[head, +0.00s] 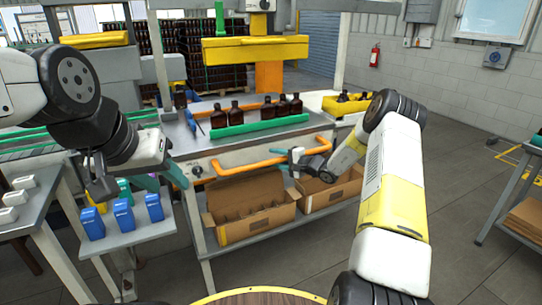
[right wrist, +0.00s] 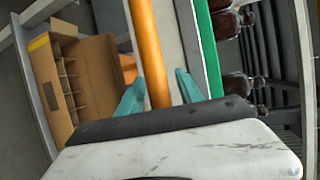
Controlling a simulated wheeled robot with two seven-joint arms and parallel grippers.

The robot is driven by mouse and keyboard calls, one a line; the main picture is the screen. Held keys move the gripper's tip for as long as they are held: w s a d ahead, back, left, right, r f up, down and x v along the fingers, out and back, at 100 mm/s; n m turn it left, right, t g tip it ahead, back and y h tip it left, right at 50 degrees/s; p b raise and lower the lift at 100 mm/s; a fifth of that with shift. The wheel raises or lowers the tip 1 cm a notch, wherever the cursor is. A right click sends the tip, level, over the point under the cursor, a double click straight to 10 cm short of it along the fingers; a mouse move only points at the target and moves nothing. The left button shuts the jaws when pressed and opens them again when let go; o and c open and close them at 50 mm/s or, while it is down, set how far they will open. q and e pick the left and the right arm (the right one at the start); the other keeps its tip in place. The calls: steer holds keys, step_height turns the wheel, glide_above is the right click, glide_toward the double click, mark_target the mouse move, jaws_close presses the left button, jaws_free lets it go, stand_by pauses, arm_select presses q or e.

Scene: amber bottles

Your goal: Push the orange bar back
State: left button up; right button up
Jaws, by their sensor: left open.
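The orange bar (head: 245,166) runs along the front of the grey workbench, below its top. My right gripper (head: 282,161) is at the bar's right part with its teal fingers apart. In the right wrist view the orange bar (right wrist: 148,45) passes between the two teal fingers (right wrist: 158,92). The left finger is close to or against the bar, and a gap shows at the right finger. I cannot tell the exact contact. My left gripper (head: 158,177) is open, left of the bench front, near the blue boxes.
Amber bottles (head: 236,114) stand behind a green strip (head: 262,126) on the bench. Two cardboard boxes (head: 250,228) sit on the shelf below the bar. Blue boxes (head: 122,217) stand on a small shelf at left. A yellow bin (head: 345,106) is at the bench's right.

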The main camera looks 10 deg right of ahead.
mark_target(285, 160)
steer(key=v, duration=0.7)
steer(key=shift+s+d+r, duration=0.15)
steer(key=shift+s+d, duration=0.1)
steer(key=shift+s, duration=0.05)
